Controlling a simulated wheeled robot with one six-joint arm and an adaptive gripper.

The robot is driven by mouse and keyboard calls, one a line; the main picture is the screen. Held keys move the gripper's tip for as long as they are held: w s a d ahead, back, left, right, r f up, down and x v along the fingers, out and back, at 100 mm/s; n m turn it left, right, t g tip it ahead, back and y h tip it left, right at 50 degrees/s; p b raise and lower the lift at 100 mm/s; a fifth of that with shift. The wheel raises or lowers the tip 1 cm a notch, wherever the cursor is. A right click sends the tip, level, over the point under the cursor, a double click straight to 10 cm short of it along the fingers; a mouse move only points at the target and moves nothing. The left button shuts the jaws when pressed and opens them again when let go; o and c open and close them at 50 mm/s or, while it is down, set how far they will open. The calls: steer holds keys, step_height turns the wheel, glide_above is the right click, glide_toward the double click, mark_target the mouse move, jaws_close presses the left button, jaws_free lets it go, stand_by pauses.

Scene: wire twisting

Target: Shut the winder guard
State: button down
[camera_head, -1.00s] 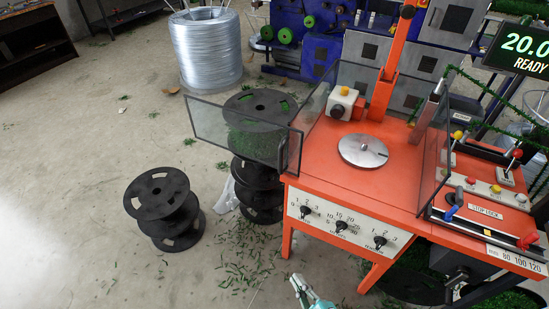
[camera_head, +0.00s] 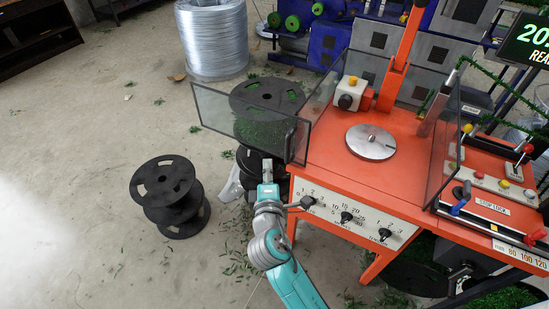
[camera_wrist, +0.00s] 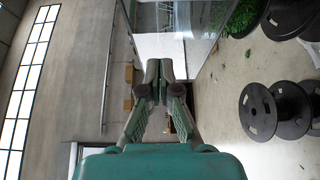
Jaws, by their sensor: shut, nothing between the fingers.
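The winder guard's door (camera_head: 222,112) is a clear panel with a dark frame. In the head view it stands swung open, sticking out to the left from the front left corner of the orange winder (camera_head: 330,165). My gripper (camera_head: 267,165) is just below the door's lower edge, in front of the winder's left side; whether it touches the door I cannot tell. In the wrist view my gripper (camera_wrist: 160,70) has its fingertips together with nothing between them. A clear panel with a dark edge (camera_wrist: 205,40) shows beyond the fingers, probably the guard.
Black spools (camera_head: 168,195) stand on the floor at left, and others stand behind the door. Knobs (camera_head: 346,217) stick out of the winder's front panel, close to my gripper. A round metal plate (camera_head: 371,142) lies on the orange top. A wire coil (camera_head: 213,40) stands behind.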

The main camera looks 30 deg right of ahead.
steer(key=x, duration=1)
steer(key=shift+s+d, duration=0.6)
steer(key=shift+s, duration=0.3)
steer(key=shift+s+d, duration=0.65)
steer(key=shift+s, duration=0.2)
